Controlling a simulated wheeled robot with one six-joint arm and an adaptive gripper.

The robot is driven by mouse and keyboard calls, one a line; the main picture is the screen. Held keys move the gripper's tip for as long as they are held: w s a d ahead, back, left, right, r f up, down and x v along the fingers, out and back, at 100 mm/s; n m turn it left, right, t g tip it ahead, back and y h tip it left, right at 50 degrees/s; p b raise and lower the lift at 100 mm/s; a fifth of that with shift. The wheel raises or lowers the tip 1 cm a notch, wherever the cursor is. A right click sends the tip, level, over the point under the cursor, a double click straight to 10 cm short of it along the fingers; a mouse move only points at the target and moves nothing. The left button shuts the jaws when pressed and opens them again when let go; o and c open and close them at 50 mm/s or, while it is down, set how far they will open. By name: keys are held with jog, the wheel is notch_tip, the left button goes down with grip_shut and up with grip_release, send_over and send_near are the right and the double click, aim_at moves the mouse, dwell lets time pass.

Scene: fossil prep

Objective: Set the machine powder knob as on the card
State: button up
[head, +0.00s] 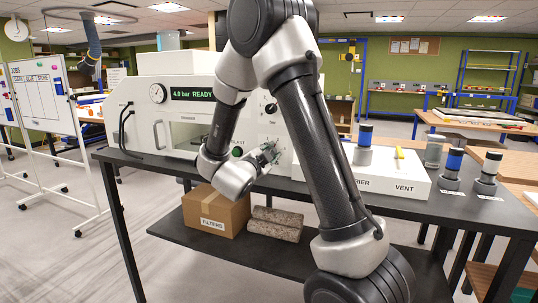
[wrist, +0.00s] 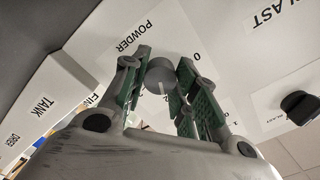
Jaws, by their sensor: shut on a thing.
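The blast machine (head: 150,105) is a white cabinet on a dark bench, with a lit display reading "4.0 bar READY". In the wrist view, the grey round powder knob (wrist: 160,72) sits on its panel beside the word POWDER, with a pale pointer line toward the picture's bottom. My gripper (wrist: 163,80) has its green-padded fingers on both sides of the knob, shut on it. In the head view my gripper (head: 271,153) is at the panel, and the knob is hidden there. Scale numbers are partly covered by the fingers. I cannot make out the card.
A black knob (wrist: 297,106) stands near the BLAST label. A white board headed JOBS (head: 40,95) is at the left. A white box (head: 398,188) and capped jars (head: 453,165) are right of my arm. A FILTERS carton (head: 214,212) sits on the lower shelf.

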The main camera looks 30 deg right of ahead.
jog(key=o, duration=1)
jog(key=shift+o, duration=0.2)
jog(key=v, duration=1.2)
jog(key=shift+s, duration=0.1)
